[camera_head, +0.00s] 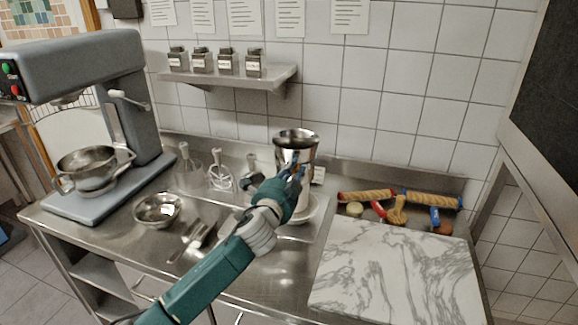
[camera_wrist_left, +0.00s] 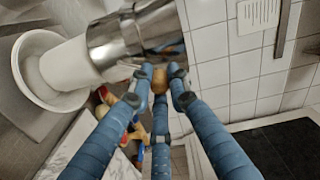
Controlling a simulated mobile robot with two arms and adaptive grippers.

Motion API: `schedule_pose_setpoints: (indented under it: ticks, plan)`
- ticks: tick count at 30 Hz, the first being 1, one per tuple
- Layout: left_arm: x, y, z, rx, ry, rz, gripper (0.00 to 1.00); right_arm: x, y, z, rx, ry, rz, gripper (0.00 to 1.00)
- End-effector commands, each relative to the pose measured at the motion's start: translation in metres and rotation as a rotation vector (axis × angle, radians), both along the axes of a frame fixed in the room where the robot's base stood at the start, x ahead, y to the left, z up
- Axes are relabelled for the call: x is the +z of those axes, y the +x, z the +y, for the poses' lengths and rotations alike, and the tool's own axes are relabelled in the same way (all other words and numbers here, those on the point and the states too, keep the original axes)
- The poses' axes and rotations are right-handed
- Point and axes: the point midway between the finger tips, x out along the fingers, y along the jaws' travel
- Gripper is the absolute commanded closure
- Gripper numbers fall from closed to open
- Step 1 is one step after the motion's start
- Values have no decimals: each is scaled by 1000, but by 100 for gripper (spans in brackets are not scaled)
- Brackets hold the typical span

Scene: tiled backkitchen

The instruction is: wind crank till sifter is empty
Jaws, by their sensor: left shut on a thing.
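The sifter (camera_head: 297,146) is a shiny steel cup in the head view, upright above a white bowl (camera_head: 314,213) at the back of the counter. In the left wrist view the sifter (camera_wrist_left: 118,40) is at upper left, with a white column (camera_wrist_left: 68,65) between it and the white bowl (camera_wrist_left: 24,83); I cannot tell whether this is falling flour or a solid part. My left gripper (camera_wrist_left: 159,80) is shut on the wooden crank knob (camera_wrist_left: 160,76) at the sifter's side. The sifter's inside is too dark to read. My right gripper is out of view.
A marble board (camera_head: 400,270) lies at right, with rolling pins (camera_head: 367,195) and small tools behind it. A shelf (camera_head: 225,76) with small tins hangs above.

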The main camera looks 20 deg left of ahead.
Motion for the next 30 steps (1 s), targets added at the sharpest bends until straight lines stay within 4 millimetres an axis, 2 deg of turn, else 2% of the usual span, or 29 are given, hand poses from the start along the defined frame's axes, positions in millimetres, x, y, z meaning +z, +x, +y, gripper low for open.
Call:
schedule_pose_setpoints:
  ticks: [6,15,30]
  plan:
    - [-10,-1,-9,2,193,0,100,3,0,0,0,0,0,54]
    - [-18,-1,-16,2,392,-8,100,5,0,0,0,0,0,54]
    - [-21,0,-18,4,498,-14,100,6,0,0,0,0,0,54]
